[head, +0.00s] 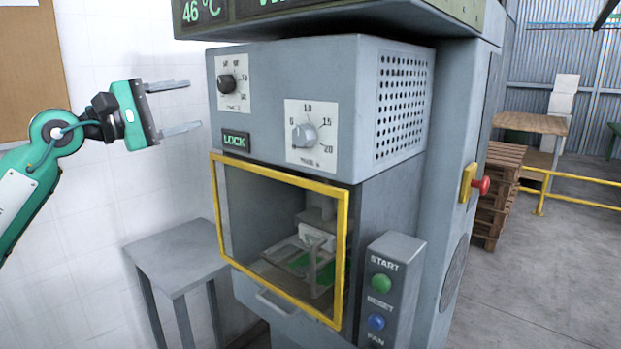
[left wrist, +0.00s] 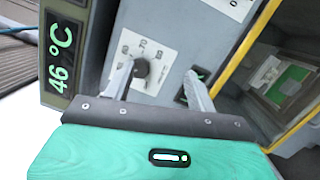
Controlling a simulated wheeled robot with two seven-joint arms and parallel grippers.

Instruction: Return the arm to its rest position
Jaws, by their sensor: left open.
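My left gripper (head: 176,107) is open and empty, raised in front of the white wall to the left of the machine. Its two fingers point right, toward the machine's upper left edge. In the left wrist view the open fingers (left wrist: 158,82) frame a black knob (left wrist: 145,72) on the machine's panel, with nothing between them. The same black knob (head: 227,84) shows in the head view, apart from the fingers. My right gripper is not in view.
The grey machine (head: 270,100) has a yellow-framed window (head: 282,178), a grey dial (head: 304,135) and a button box (head: 392,285). A small grey table (head: 180,255) stands below my left arm. Pallets (head: 497,190) and yellow rails (head: 575,203) stand at right.

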